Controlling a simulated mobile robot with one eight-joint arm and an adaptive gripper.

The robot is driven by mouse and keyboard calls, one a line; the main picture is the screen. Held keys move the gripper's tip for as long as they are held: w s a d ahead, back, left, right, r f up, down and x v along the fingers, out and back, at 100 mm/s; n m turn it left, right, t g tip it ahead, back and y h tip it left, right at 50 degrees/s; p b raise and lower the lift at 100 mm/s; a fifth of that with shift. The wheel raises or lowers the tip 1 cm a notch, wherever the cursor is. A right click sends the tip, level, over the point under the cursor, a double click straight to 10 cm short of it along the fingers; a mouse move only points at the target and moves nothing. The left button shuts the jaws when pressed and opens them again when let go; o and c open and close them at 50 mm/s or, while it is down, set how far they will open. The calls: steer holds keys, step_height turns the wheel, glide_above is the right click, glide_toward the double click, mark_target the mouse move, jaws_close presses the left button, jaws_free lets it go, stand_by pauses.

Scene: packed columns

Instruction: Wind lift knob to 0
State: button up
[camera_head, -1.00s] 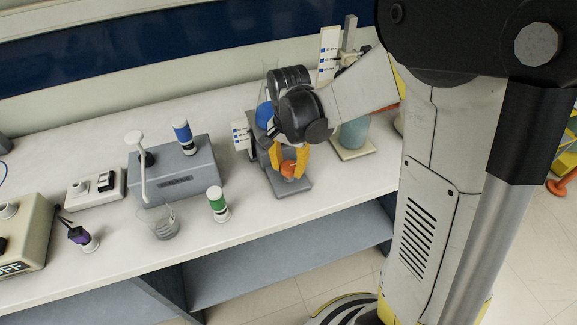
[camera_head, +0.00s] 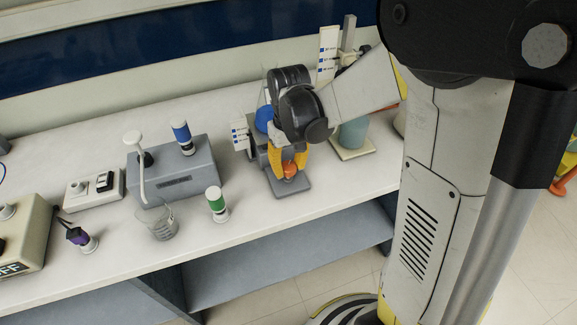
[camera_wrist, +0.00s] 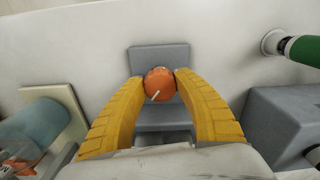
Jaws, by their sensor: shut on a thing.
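The lift knob (camera_head: 289,169) is orange and round, at the front of a grey stand (camera_head: 290,187) on the bench. In the wrist view the knob (camera_wrist: 160,84) shows a short white pointer line slanting toward its lower left. My gripper (camera_head: 288,162) has yellow fingers, shut on the knob from both sides; in the wrist view the fingertips (camera_wrist: 160,76) touch its left and right edges. A white scale card (camera_head: 240,134) with blue marks stands left of the stand. My wrist hides most of the stand's upper part, and I cannot read the scale.
Another stand with a blue-green vessel (camera_head: 352,134) is close on the right.

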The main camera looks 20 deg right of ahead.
mark_target(289, 165)
steer(key=n, duration=0.5)
steer(key=shift+d+n, duration=0.1)
steer(key=shift+n, duration=2.5)
steer(key=o, duration=1.2)
steer(key=shift+r, duration=0.1)
step_height(289, 165, up, 12)
steer(key=shift+f, duration=0.1)
